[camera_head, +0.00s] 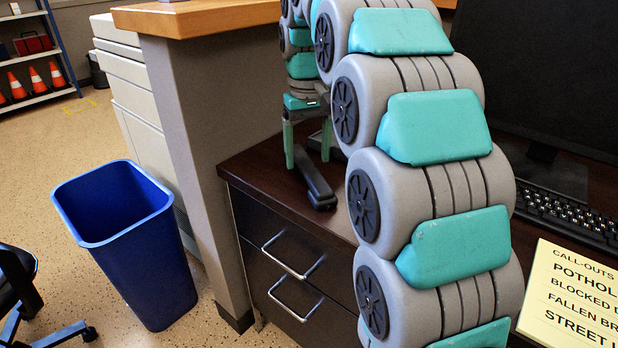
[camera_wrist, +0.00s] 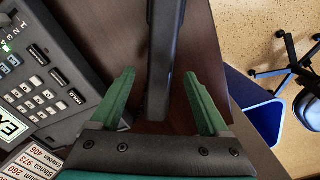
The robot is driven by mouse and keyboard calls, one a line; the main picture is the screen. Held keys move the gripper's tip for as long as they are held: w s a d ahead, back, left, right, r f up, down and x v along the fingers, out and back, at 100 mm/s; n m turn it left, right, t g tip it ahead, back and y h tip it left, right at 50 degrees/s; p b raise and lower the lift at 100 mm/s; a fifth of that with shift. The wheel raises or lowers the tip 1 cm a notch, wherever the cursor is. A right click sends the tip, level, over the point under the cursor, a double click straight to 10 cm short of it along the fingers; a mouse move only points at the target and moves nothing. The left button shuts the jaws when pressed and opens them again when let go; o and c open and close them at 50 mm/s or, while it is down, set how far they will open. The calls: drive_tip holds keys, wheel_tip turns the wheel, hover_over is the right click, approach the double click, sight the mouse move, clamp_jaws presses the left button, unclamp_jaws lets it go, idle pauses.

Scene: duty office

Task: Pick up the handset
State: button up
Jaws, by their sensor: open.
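The dark handset (camera_head: 316,182) lies on the dark desk top (camera_head: 262,172), near the desk's left end. My gripper (camera_head: 307,160) points down over it with green fingers apart. In the wrist view, the long black handset (camera_wrist: 163,50) runs from the top edge down between the two open fingers of my gripper (camera_wrist: 159,74). A gap shows on each side, so the fingers do not appear to touch it. The desk phone (camera_wrist: 48,85), with its keys and labels, is left of the handset. My arm hides most of the phone in the head view.
A blue bin (camera_head: 125,245) stands on the floor left of the desk drawers (camera_head: 290,275). A grey partition (camera_head: 205,130) rises behind the desk's left end. A keyboard (camera_head: 575,218), a monitor (camera_head: 550,75) and a yellow note (camera_head: 575,300) are at the right.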

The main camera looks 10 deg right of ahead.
sight(308, 165)
wheel_tip(308, 165, down, 3)
drive_tip(key=shift+s+f+b, duration=0.1)
drive_tip(key=shift+f+b, duration=0.05)
drive_tip(key=shift+b, duration=0.3)
clamp_jaws()
idle(0.3)
